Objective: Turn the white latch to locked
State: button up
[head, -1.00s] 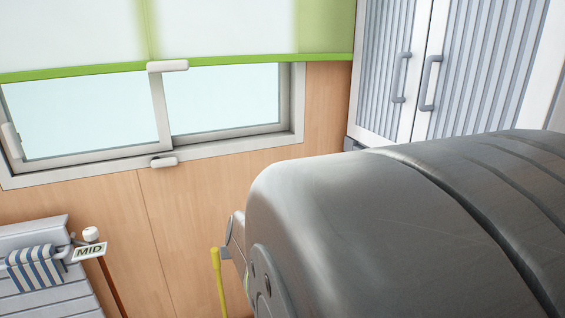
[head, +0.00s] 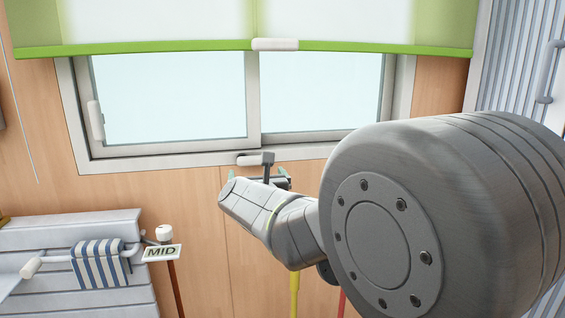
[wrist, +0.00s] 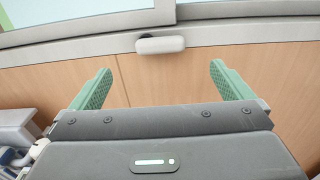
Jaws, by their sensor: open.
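A white latch (head: 250,159) with rounded ends sits on the lower rail of the window frame, below the sash division. In the wrist view the white latch (wrist: 161,45) lies across the picture, centred beyond the fingertips. My gripper (head: 268,176) is just below the latch in the head view, and part of it is hidden by my arm. In the wrist view my gripper (wrist: 160,72) has its two green fingers spread wide, with nothing between them. The latch looks apart from both fingers.
The sliding window (head: 165,97) has another white handle (head: 96,120) on its left edge. A green-edged blind (head: 150,47) with a white pull (head: 275,44) hangs above. The wooden wall (head: 190,215) is bare below the window.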

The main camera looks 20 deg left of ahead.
aim_at(253, 160)
jog(key=p+x, duration=0.1)
jog(key=x, duration=1)
jog(key=shift+w+a, duration=0.25)
jog(key=shift+w, duration=0.05)
jog(key=c, duration=1.5)
jog(key=shift+c, duration=0.2)
